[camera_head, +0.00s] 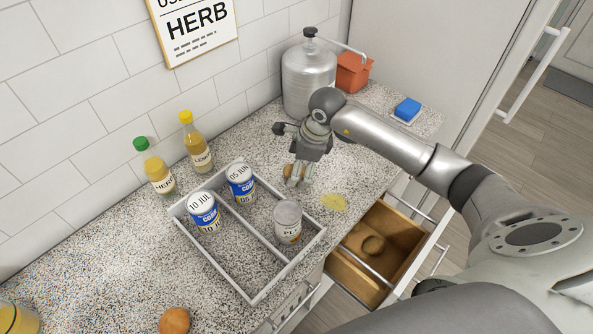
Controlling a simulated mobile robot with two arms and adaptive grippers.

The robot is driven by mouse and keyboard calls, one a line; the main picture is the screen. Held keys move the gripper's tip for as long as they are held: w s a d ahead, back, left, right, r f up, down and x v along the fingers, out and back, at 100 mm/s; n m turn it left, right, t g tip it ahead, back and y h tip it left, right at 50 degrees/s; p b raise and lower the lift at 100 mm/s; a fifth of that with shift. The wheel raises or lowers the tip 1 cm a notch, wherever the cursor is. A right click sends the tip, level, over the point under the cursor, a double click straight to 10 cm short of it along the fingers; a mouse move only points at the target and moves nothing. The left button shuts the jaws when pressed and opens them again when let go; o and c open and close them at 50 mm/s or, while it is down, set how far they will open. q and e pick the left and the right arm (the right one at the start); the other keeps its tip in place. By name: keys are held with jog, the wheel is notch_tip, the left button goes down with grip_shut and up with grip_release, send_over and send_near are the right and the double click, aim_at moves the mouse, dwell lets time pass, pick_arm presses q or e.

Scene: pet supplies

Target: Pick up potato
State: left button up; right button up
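A small brown item (288,171) on the countertop is partly hidden by my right gripper (298,183). This could also be a potato; too little shows to tell. My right gripper points down at the counter, its fingertips right beside this small item. I cannot tell whether the fingers are shut on it. An orange-brown round item (174,321) sits at the counter's front edge. My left gripper is not in view.
A divided tray (262,297) holds several cans, left of my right gripper. Two bottles (197,145) stand by the wall. A metal dispenser (306,80), an orange-red container (352,74) and a blue sponge (407,108) are farther back.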

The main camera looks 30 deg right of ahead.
aim_at(288, 169)
jog(key=p+x, duration=0.1)
jog(key=x, duration=0.1)
jog(key=shift+s+d+f, duration=0.1)
jog(key=shift+f, duration=0.65)
jog(key=shift+r, duration=0.1)
jog(key=c, duration=1.2)
jog(key=shift+r, duration=0.1)
